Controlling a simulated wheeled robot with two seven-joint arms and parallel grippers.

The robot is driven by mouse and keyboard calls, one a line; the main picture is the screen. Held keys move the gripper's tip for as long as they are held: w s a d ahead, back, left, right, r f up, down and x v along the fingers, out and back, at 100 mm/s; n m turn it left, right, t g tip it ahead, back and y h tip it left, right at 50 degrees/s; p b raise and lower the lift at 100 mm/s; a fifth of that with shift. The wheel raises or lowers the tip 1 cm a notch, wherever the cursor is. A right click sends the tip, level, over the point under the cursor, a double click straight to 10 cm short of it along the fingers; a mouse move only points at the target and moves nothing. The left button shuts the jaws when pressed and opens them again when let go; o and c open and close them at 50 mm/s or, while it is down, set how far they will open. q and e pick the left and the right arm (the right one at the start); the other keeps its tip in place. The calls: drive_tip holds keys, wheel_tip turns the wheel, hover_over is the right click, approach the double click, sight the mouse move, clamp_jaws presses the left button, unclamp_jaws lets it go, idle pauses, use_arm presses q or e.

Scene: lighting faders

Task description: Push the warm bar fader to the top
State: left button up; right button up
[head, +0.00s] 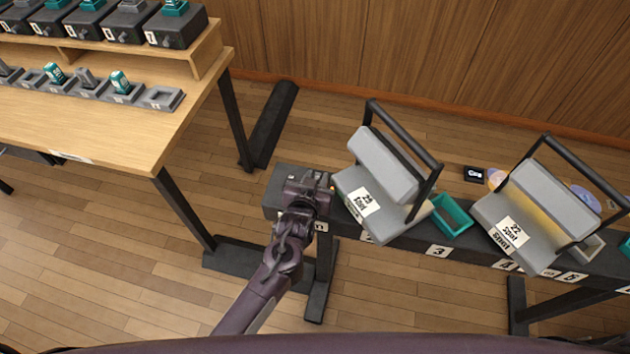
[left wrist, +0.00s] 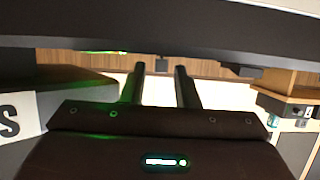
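I cannot make out a fader labelled as the warm bar in either view. My left gripper (head: 316,183) is over the left end of a dark rail (head: 408,238), close to the left side of a grey lamp (head: 385,165) labelled 23 spot. In the left wrist view its two fingers (left wrist: 158,82) stand apart with nothing between them, so it is open. A dark surface crosses the top of that view, just beyond the fingers. Whether the gripper touches the rail or the lamp cannot be told. My right gripper is out of view.
A second grey lamp (head: 540,215) labelled 22 spot sits further right on the rail. A teal tray (head: 452,216) lies between the lamps. A wooden desk (head: 110,140) at upper left carries numbered dark boxes (head: 176,27) and small grey holders (head: 163,98).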

use_arm(q)
drive_tip(key=shift+o, duration=0.3)
drive_tip(key=shift+s, duration=0.1)
drive_tip(key=shift+s+a, duration=0.1)
drive_tip(key=shift+s, duration=0.2)
drive_tip(key=shift+v, duration=3.5)
drive_tip(key=shift+w+r, duration=0.1)
drive_tip(key=shift+r, duration=0.05)
